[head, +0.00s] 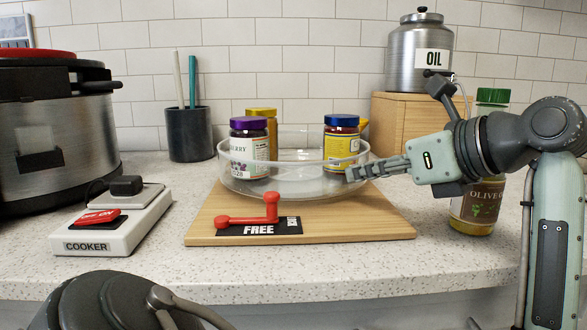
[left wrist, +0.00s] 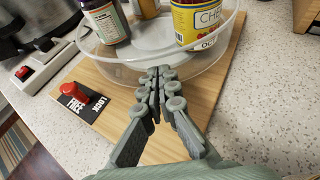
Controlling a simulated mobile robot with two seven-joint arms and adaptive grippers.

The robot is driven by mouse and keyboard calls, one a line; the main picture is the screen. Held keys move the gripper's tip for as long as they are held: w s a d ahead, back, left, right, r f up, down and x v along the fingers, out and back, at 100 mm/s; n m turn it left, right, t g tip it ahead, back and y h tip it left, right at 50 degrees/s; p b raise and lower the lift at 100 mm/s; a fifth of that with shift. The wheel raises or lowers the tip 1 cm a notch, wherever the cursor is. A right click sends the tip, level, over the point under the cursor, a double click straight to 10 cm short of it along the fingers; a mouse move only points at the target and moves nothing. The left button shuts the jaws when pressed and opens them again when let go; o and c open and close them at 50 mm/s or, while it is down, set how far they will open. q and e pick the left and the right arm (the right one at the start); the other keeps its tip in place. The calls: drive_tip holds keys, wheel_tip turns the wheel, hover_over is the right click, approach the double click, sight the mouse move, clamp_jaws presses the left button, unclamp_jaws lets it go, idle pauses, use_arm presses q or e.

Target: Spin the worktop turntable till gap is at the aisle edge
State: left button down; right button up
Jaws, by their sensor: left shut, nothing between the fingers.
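The clear round turntable (head: 295,183) sits on a wooden board (head: 350,229). It carries a purple-lidded jar (head: 248,150) at the left, a yellow-lidded jar (head: 262,115) behind it and a blue-lidded jar (head: 342,145) at the right. The near part of its floor (left wrist: 155,62) is bare in the left wrist view. A red lever (head: 270,207) stands at the board's front, on a black plate marked FREE and LOCK. My left gripper (head: 350,174) is shut and empty, its tips at the turntable's near-right rim; contact is unclear. My right gripper is not in view.
A cooker (head: 50,130) and a white switch box (head: 110,222) stand at the left, with a dark utensil cup (head: 189,135) behind. An olive oil bottle (head: 475,210) stands right of the board, partly behind my arm. An oil can (head: 415,55) rests on a wooden box (head: 395,115).

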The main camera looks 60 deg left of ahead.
use_arm(q)
drive_tip(key=shift+s, duration=0.15)
drive_tip(key=shift+s+a, duration=0.1)
drive_tip(key=shift+s, duration=0.55)
drive_tip(key=shift+d+f+b, duration=0.1)
drive_tip(key=shift+d+b, duration=0.4)
drive_tip(key=shift+b, duration=0.05)
drive_tip(key=shift+d+b, duration=0.3)
drive_tip(key=shift+d, duration=0.85)
drive_tip(key=shift+d, duration=0.1)
